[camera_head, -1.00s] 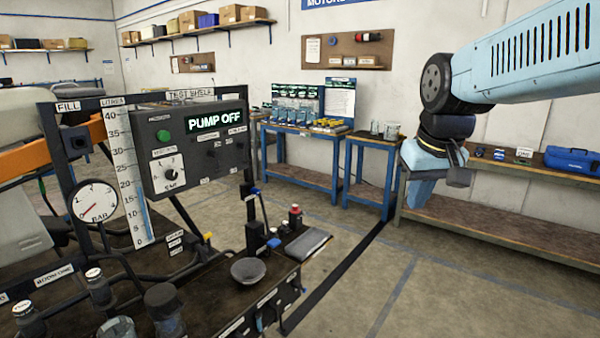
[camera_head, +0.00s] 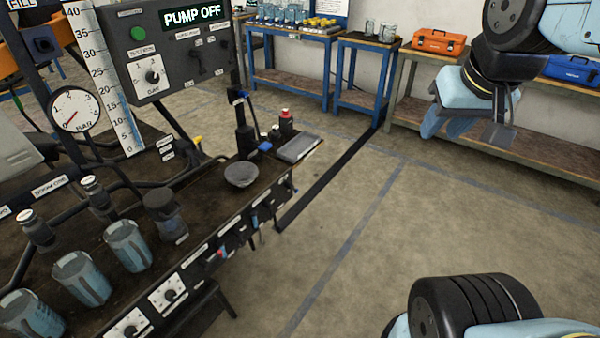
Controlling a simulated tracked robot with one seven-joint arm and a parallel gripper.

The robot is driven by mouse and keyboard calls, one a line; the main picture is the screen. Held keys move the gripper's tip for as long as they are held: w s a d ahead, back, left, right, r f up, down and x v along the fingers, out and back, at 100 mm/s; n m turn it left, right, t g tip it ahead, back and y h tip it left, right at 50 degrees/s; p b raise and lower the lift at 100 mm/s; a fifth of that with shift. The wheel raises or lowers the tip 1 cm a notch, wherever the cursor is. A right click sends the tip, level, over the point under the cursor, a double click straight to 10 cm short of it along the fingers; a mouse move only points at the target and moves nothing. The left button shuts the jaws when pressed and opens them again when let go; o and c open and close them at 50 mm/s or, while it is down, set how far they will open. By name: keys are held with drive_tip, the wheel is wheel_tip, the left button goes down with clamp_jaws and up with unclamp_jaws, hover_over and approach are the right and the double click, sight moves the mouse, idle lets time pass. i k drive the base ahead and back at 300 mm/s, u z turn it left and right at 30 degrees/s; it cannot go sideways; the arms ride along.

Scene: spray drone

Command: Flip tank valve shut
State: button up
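The test bench (camera_head: 112,197) fills the left side, with a panel (camera_head: 172,45) that reads PUMP OFF. A lever with a yellow end (camera_head: 197,140) sits on dark piping behind the bench top. A small blue-ended part (camera_head: 238,96) shows on a dark upright near the right end of the bench. I cannot tell which of these, if any, is the tank valve. My gripper (camera_head: 462,132) hangs in the air at the upper right, well apart from the bench, pointing down. Its fingers are seen at an angle, and nothing shows held in it.
Jugs (camera_head: 82,278), a grey bowl (camera_head: 241,175) and a red-topped bottle (camera_head: 286,122) stand on the bench. A pressure gauge (camera_head: 75,109) is at left. Blue tables (camera_head: 298,85) and a shelf bench (camera_head: 530,150) line the back. The floor between is clear.

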sight(287, 185)
drive_tip(key=z, duration=1.4)
drive_tip(key=k, duration=1.15)
drive_tip(key=u, duration=1.4)
drive_tip(key=i, duration=1.65)
